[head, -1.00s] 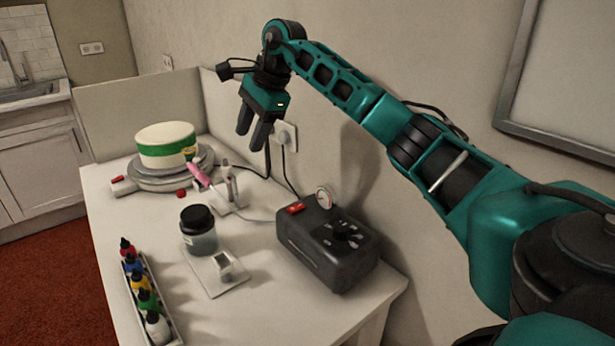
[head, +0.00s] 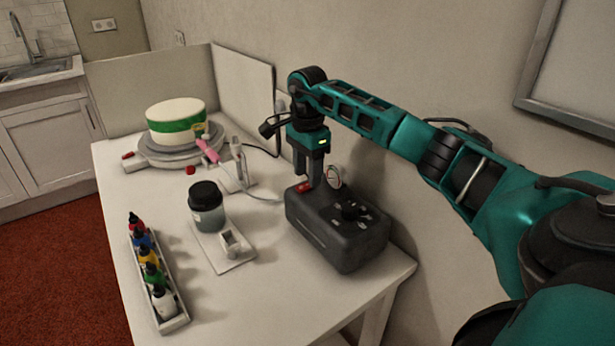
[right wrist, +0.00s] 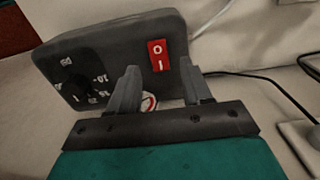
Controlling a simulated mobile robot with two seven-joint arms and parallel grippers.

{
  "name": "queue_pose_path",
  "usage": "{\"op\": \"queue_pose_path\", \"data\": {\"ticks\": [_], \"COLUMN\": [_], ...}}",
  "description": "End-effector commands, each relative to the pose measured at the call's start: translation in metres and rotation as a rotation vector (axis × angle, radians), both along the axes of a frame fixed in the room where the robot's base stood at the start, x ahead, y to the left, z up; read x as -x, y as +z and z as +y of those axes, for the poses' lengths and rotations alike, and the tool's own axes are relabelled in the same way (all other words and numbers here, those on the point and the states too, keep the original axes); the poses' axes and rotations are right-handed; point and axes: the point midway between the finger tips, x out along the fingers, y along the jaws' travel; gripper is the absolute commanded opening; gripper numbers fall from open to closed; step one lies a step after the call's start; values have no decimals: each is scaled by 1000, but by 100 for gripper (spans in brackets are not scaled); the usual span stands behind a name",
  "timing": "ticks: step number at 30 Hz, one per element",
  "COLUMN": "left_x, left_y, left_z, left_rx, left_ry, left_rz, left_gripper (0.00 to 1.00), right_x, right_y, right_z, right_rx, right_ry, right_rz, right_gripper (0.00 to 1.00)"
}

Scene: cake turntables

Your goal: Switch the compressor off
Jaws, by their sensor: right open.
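The compressor (head: 335,232) is a dark grey box near the right end of the white table. It has a black dial (head: 350,211), a round gauge (head: 334,177) and a red rocker switch (right wrist: 157,56) marked O and I. My right gripper (head: 308,184) is open and points down over the compressor's back left corner, at the switch, partly hiding it. In the right wrist view the two fingers (right wrist: 163,82) stand apart, with the red switch just beyond and between their tips. I cannot tell whether they touch the compressor. My left gripper is not in view.
The gauge stands close beside the right gripper. A cake (head: 176,122) on a turntable (head: 150,151), a pink airbrush (head: 207,150), a dark-lidded jar (head: 206,208) and a rack of colour bottles (head: 172,310) stand to the left. The wall is close behind.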

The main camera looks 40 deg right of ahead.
Motion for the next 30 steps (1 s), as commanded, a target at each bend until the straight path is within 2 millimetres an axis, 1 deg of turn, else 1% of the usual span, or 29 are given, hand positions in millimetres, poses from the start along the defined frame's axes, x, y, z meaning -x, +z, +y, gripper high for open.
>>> {"op": "queue_pose_path", "data": {"ticks": [1,3,6,15,30], "left_x": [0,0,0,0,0], "left_y": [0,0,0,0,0], "left_z": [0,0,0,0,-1], "left_rx": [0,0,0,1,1], "left_ry": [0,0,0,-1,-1], "left_rz": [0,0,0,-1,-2], "left_gripper": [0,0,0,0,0], "right_x": [0,0,0,0,0], "right_y": [-6,-12,-17,-18,-18], "right_z": [0,0,0,0,0], "right_rx": [-1,-1,0,0,-1], "right_ry": [0,0,0,0,0], "right_rz": [1,1,-1,-1,-1], "right_gripper": [49,49,49,48,0]}}
